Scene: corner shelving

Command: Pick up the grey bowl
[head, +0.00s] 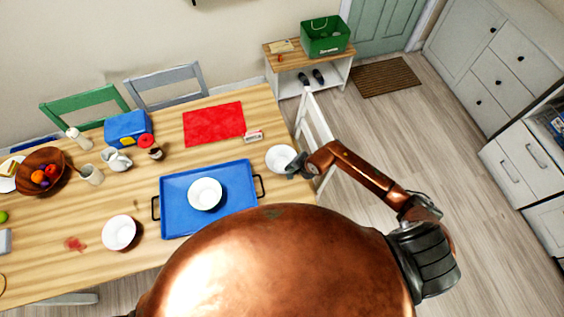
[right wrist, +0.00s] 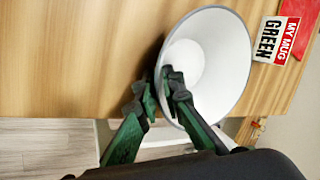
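A pale, whitish-grey bowl (head: 281,158) is at the right end of the wooden table, by its edge. It also shows large in the right wrist view (right wrist: 215,60), its open side facing the camera. My right gripper (head: 296,168) is at the bowl's near right side. In the right wrist view its fingertips (right wrist: 161,91) are close together at the rim, one inside the bowl and one outside, and look shut on the wall. I cannot tell whether the bowl is clear of the table. My left gripper is not in view.
A blue tray (head: 175,214) holds a white bowl (head: 205,193); another white bowl (head: 119,232) stands left of it. A small "MY MUG GREEN" label (head: 253,137) and red mat (head: 213,124) lie behind. A white chair (head: 316,130) stands at the table's right end.

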